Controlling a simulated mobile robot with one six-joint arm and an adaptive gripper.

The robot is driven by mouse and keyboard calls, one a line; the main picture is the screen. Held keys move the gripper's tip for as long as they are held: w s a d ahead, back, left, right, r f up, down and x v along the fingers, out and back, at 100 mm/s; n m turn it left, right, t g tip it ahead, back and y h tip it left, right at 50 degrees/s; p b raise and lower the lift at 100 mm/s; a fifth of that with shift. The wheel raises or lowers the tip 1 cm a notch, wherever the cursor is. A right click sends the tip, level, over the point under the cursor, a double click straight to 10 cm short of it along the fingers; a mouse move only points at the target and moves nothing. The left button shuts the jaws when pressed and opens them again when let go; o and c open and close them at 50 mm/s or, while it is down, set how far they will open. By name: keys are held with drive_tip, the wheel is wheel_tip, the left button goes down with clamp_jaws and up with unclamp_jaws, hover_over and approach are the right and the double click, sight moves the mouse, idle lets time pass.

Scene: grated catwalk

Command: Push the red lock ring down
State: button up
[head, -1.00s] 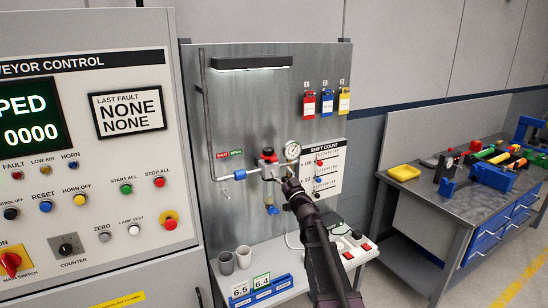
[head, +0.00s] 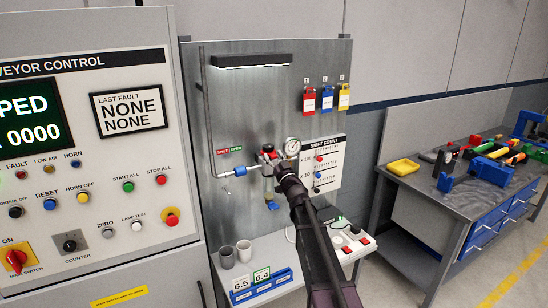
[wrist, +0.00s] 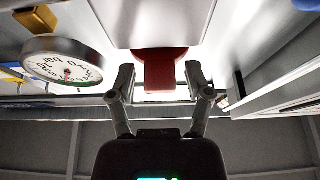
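The red lock ring (head: 268,149) is on top of the air regulator on the grey back panel, partly hidden by my arm in the head view. In the wrist view a red part (wrist: 160,66), apparently the ring, shows at the top middle, between and beyond the fingertips. My gripper (wrist: 160,82) is open, one finger on each side of the red part, with light gaps between. In the head view my gripper (head: 279,168) is at the regulator, its fingers hard to make out. Whether it touches the ring cannot be told.
A round pressure gauge (head: 292,144) is close to the right of the regulator; it is large in the wrist view (wrist: 62,60). A pipe with a blue fitting (head: 240,171) runs in from the left. The shift count board (head: 331,175) is at right. Cups (head: 227,257) stand below.

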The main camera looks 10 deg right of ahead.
clamp_jaws()
drive_tip(key=shift+s+f+b, duration=0.1)
drive_tip(key=shift+f+b, duration=0.7)
drive_tip(key=shift+b, duration=0.15)
